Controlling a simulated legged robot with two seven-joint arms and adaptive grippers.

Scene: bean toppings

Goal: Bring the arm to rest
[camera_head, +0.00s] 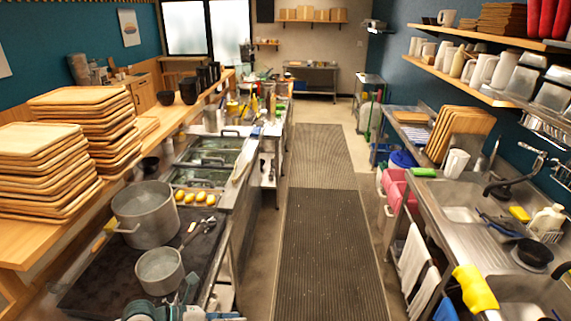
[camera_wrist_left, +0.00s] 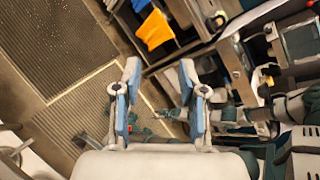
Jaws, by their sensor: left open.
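My left gripper (camera_wrist_left: 160,68) shows in the left wrist view with its two blue-and-grey fingers spread apart. Nothing is between the fingertips. It hangs over the floor, with the dark floor mat (camera_wrist_left: 75,40) seen below and to the left. In the head view only some teal and grey parts of mine show at the bottom edge, below the small pot (camera_head: 160,272). The left fingers cannot be made out clearly there. My right gripper is not seen in either view.
A large pot (camera_head: 148,217) stands on the dark stove left of the aisle. Stacked wooden trays (camera_head: 42,165) stand farther left. A sink counter (camera_head: 440,215) runs along the right. The aisle mat (camera_head: 330,240) is clear.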

